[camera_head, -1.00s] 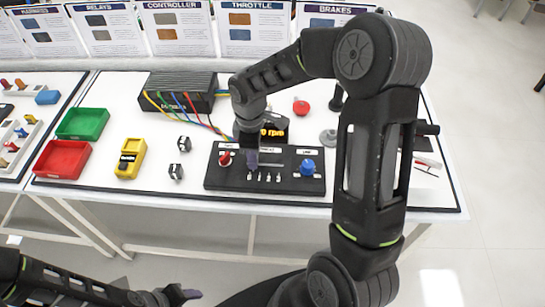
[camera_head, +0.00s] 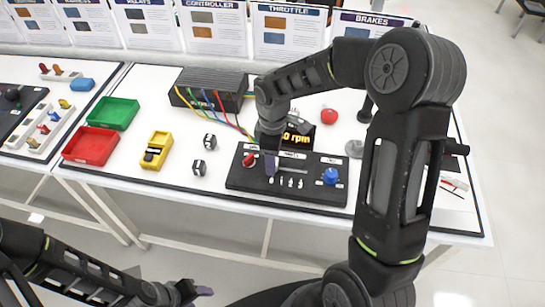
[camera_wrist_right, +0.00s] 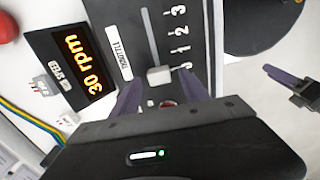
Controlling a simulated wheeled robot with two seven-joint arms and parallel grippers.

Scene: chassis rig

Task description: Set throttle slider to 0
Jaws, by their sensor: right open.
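The black control panel (camera_head: 235,178) lies on the white table in the head view, with a red knob at its left and a blue knob at its right. In the right wrist view the throttle slider (camera_wrist_right: 160,74) has a pale knob at the low end of its slot, beside the lowest mark of the number scale. My right gripper (camera_wrist_right: 160,92) is open, its purple fingers on either side of the slider knob; contact cannot be told. The display (camera_wrist_right: 82,68) reads 30 rpm. My left gripper (camera_head: 195,291) is low in the head view, away from the panel; its jaw opening is unclear.
A black box (camera_head: 210,88) with coloured wires stands behind the panel. A yellow meter (camera_head: 156,150), a green tray (camera_head: 112,113) and a red tray (camera_head: 90,146) are to the left. A red button (camera_head: 329,116) is behind the panel.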

